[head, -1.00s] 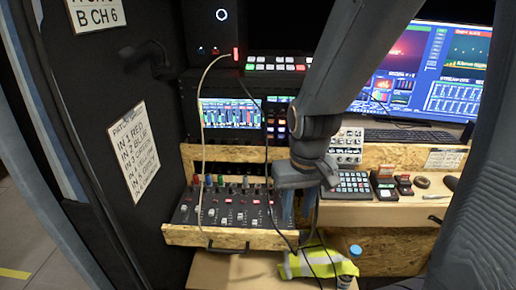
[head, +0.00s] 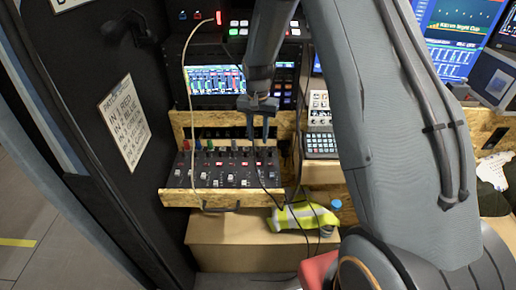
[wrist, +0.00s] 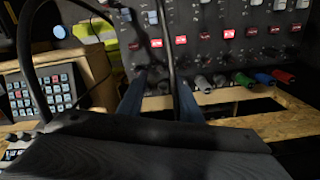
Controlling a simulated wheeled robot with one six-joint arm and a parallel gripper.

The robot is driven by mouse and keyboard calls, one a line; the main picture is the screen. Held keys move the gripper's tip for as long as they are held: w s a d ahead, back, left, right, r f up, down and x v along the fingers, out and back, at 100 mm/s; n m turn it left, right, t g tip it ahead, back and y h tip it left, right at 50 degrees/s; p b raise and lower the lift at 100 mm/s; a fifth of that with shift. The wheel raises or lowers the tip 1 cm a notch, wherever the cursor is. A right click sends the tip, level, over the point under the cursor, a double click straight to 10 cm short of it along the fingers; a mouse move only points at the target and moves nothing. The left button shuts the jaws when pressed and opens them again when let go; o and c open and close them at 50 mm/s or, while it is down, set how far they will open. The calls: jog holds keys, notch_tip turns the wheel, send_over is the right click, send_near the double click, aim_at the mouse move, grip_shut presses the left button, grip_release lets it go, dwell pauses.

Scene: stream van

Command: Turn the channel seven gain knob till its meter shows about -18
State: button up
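The mixer (head: 228,168) is a dark sloped panel in a wooden drawer, with knobs along its back edge, small red displays and pale faders. It shows inverted in the wrist view (wrist: 215,55). My gripper (head: 258,136) is above the right end of its back knob row. In the wrist view my two blue-grey fingers (wrist: 160,90) are apart, with dark knobs and a black cable near or between them. I cannot tell which knob is channel seven, or whether a finger touches one. The screen (head: 216,80) behind shows level bars, too small to read.
A black cable (head: 255,165) and a pale cable (head: 187,110) hang across the mixer. A keypad (head: 321,145) stands to its right. A black wall with a sign (head: 124,115) bounds the left.

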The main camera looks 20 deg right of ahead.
aim_at(258, 151)
jog(key=shift+f+p, duration=1.15)
jog(key=shift+f, duration=2.45)
grip_shut()
